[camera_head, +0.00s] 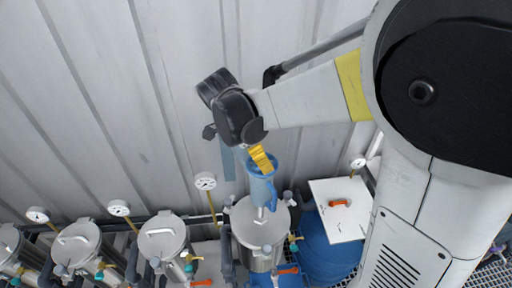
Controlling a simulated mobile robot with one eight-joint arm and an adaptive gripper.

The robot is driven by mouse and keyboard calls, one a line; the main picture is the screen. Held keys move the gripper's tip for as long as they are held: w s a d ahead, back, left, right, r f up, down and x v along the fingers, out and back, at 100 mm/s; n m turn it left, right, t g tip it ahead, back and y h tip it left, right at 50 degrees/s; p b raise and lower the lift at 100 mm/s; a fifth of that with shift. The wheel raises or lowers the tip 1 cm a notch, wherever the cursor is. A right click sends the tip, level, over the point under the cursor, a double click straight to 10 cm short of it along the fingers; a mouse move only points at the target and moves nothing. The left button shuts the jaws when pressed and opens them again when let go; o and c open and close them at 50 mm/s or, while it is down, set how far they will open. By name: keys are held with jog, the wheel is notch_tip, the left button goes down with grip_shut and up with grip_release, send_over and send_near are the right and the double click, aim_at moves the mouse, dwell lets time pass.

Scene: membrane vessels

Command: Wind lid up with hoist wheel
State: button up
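A round metal lid (250,232) sits on the steel vessel at the lower middle; whether a gap is under it I cannot tell. A blue hoist part (262,190) stands above it, with a pale rod reaching down towards the lid. A yellow piece (261,158) shows at the top of the blue part. My gripper (254,140) is at the dark end of my arm, just above the yellow piece. Its fingers cannot be made out, nor whether it touches the yellow piece. I cannot make out the hoist wheel clearly.
Several lidded steel vessels (160,238) stand in a row at lower left, with gauges (205,181) on thin stems. A blue tank (322,250) and a white panel (341,208) with an orange handle are at right. A corrugated wall (110,100) stands close behind.

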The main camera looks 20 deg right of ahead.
grip_shut()
jog(key=shift+n, duration=0.4)
jog(key=n+t, duration=0.1)
jog(key=n, duration=0.2)
jog(key=shift+n+t+b, duration=0.3)
jog(key=shift+t+b, duration=0.1)
jog(key=n+t, duration=0.1)
jog(key=n, duration=0.1)
jog(key=n+y, duration=0.1)
jog(key=n, duration=0.2)
jog(key=shift+s+n+t, duration=0.1)
jog(key=shift+n+t, duration=0.2)
jog(key=shift+t, duration=0.1)
jog(key=n+y, duration=0.1)
jog(key=n, duration=0.2)
jog(key=n+t+y, duration=0.1)
jog(key=n, duration=0.2)
jog(key=shift+y, duration=0.4)
jog(key=shift+n+y+b, duration=0.3)
jog(key=shift+n+y, duration=0.1)
jog(key=shift+n, duration=0.9)
jog(key=shift+n+y+b, duration=0.3)
jog(key=shift+n+y, duration=0.6)
jog(key=shift+n, duration=1.3)
